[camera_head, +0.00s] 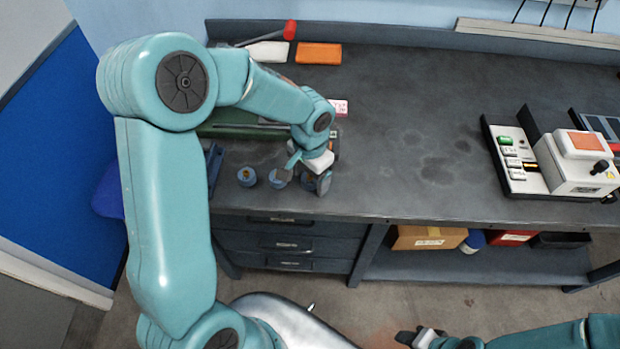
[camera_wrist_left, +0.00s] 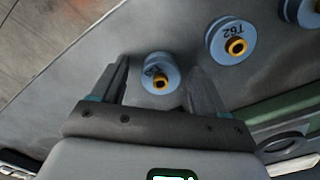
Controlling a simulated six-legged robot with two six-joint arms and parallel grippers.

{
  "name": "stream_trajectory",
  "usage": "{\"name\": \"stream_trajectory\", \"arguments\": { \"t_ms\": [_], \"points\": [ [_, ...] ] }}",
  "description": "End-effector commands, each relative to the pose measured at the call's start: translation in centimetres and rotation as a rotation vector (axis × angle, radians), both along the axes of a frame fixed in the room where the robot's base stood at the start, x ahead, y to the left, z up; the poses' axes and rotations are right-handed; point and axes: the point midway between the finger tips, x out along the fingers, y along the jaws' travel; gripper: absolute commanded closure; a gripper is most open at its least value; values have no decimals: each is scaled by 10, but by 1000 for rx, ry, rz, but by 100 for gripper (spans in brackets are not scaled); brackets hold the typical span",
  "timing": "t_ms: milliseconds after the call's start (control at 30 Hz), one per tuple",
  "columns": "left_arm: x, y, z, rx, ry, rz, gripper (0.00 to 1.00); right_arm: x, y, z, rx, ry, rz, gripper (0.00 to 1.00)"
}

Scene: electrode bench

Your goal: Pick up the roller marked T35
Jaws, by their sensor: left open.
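In the left wrist view, a pale blue roller (camera_wrist_left: 160,73) with a brass-coloured hub stands between the open fingers of my left gripper (camera_wrist_left: 158,68). Its dark mark is small and turned, so I cannot read it surely. The roller beside it (camera_wrist_left: 222,45) is marked T62. A third roller (camera_wrist_left: 303,12) is cut off at the top right corner, its mark not readable. In the head view my left gripper (camera_head: 308,175) is low over the bench's front edge, right of two rollers (camera_head: 247,177) (camera_head: 278,179). My right gripper (camera_head: 420,338) is at the bottom edge, its jaws unclear.
A green device (camera_head: 225,124) lies behind the rollers, partly hidden by my left arm. A red-handled tool (camera_head: 290,30) and an orange block (camera_head: 318,53) lie at the back. A white machine (camera_head: 580,162) stands at the right. The bench's middle is clear.

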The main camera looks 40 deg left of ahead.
Motion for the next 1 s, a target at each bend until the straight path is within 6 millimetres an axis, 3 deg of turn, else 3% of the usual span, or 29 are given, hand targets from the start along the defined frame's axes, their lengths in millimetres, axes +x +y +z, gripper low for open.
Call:
{"name": "stream_trajectory", "arguments": {
  "t_ms": [67,200,267,667,867,1000],
  "points": [
    [0,0,0,0,0,0,26,0,0,0,0,0,0,57],
    [0,0,0,0,0,0,72,0,0,0,0,0,0,57],
    [0,0,0,0,0,0,89,0,0,0,0,0,0,57],
    [1,0,8,0,-3,0,89,0,0,0,0,0,0,57],
    [2,0,42,1,-8,0,89,0,0,-1,0,0,0,57],
    [2,0,85,0,-11,0,89,0,0,-2,0,0,0,57]
  ]
}}
